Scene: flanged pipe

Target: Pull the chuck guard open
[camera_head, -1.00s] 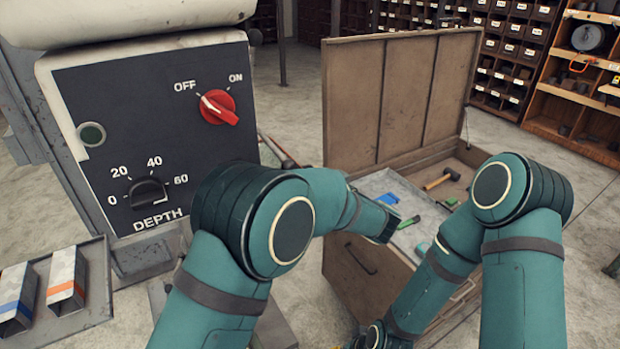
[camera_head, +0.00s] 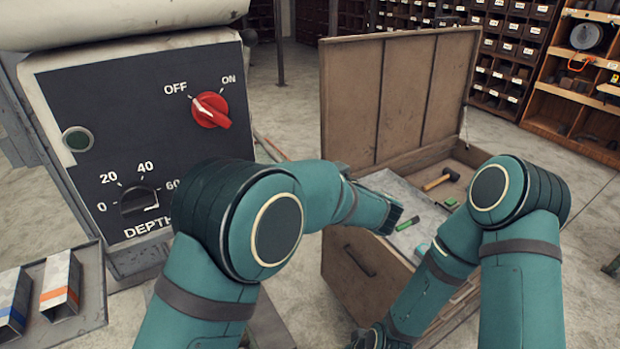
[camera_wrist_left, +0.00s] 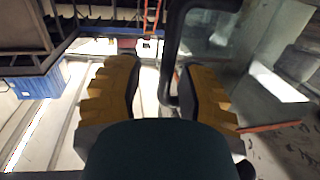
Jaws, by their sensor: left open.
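In the left wrist view a clear panel with a dark rounded frame, which looks like the chuck guard (camera_wrist_left: 212,31), is at the upper right. Its near frame bar runs down between the yellow-padded fingers of my left gripper (camera_wrist_left: 160,88), closer to the right finger. The gripper is open, and I cannot tell whether a finger touches the bar. The guard does not show in the head view, where my left arm reaches past the machine's control panel (camera_head: 105,105) with its gripper hidden.
The panel carries a red switch (camera_head: 211,110) and a depth knob (camera_head: 138,200). An open wooden chest (camera_head: 350,105) with a hammer (camera_head: 440,179) and other tools stands behind my arms. Shelves (camera_head: 590,85) stand at the back right.

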